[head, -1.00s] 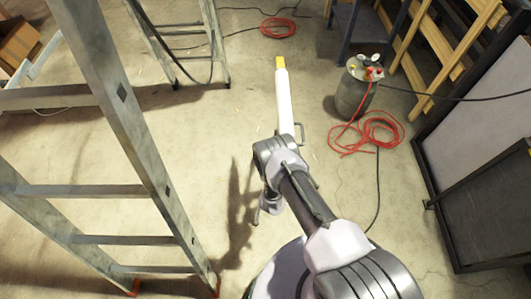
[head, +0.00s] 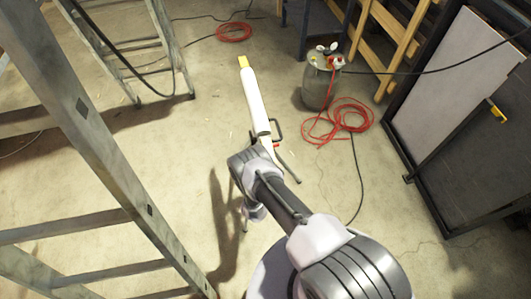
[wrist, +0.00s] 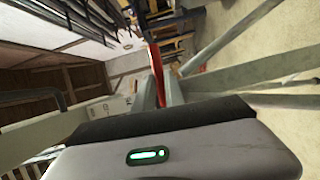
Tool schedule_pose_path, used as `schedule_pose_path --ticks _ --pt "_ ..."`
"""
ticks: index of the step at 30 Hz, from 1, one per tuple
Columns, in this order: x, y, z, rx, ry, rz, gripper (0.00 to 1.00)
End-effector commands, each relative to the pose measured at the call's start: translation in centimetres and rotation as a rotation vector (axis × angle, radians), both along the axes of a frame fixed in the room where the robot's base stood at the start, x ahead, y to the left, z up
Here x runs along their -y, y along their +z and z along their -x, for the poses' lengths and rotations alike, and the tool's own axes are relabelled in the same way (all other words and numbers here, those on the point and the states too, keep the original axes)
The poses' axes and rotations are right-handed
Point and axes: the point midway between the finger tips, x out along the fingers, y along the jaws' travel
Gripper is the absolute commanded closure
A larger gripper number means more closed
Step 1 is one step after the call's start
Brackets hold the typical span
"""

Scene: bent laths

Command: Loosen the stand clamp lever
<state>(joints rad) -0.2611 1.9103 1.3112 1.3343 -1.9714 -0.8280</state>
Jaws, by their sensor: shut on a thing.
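In the wrist view my gripper (wrist: 158,99) is shut on a narrow red lever (wrist: 156,66), which stands up between its two grey fingers. In the head view my arm reaches forward from the bottom. Beyond it is a long white part with a yellow tip (head: 243,63); I cannot tell whether it belongs to the stand. A dark bracket (head: 280,129) and a small red spot show beside its lower end. My fingertips cannot be made out in the head view, and the clamp itself is largely hidden.
A metal ladder (head: 105,140) stands close on the left, with another behind it. A grey tank (head: 318,88) and a coiled red hose (head: 345,124) lie ahead to the right. A dark-framed panel (head: 440,80) borders the right. Concrete floor is open between them.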

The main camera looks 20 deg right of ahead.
Motion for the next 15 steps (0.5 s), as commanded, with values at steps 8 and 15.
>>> schedule_pose_path --ticks 8,15 --pt "-0.01 0.08 0.01 -0.002 0.0 0.058 1.0" --pt "-0.01 0.15 -0.01 -0.002 0.0 0.066 1.0"
